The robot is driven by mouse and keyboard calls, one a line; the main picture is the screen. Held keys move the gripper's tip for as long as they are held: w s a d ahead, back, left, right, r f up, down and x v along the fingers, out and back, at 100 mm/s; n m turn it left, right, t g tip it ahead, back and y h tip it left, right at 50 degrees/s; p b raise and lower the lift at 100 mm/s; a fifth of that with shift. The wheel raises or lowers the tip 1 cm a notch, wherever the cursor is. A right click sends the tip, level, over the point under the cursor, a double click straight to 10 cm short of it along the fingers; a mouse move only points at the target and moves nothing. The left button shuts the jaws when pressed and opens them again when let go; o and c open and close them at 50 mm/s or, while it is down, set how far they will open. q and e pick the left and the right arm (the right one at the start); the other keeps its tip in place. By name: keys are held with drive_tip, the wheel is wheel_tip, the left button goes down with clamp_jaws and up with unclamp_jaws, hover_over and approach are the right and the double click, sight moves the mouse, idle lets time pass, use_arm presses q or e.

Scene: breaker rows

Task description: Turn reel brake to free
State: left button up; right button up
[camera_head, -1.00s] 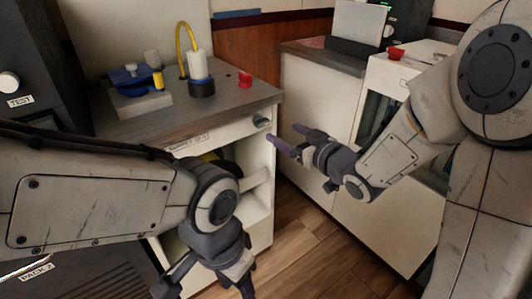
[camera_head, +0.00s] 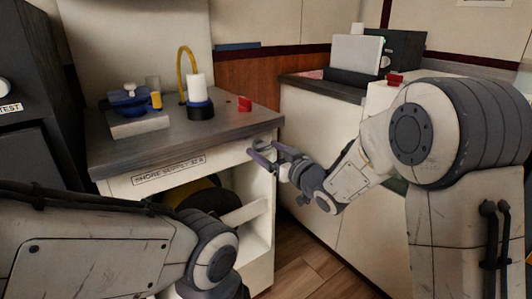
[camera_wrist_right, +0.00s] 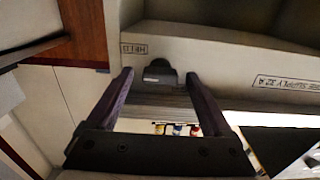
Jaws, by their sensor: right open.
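The reel brake appears to be the small dark grey knob (camera_head: 264,144) at the upper right of the pale cabinet's front. In the right wrist view the knob (camera_wrist_right: 160,73) lies between my two fingertips, beside a small label too small to read surely. My right gripper (camera_head: 267,154) is open in front of the knob, its fingers on either side; I cannot tell whether they touch it. The right gripper (camera_wrist_right: 158,78) also shows in its wrist view. A dark and yellow reel (camera_head: 207,197) sits inside the cabinet. My left gripper is below the picture's edge.
The label "SHORE SUPPLY 32 A" (camera_head: 168,174) is on the front. A white counter (camera_head: 318,120) stands to the right.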

drive_tip(key=shift+w+a, duration=0.2)
clamp_jaws()
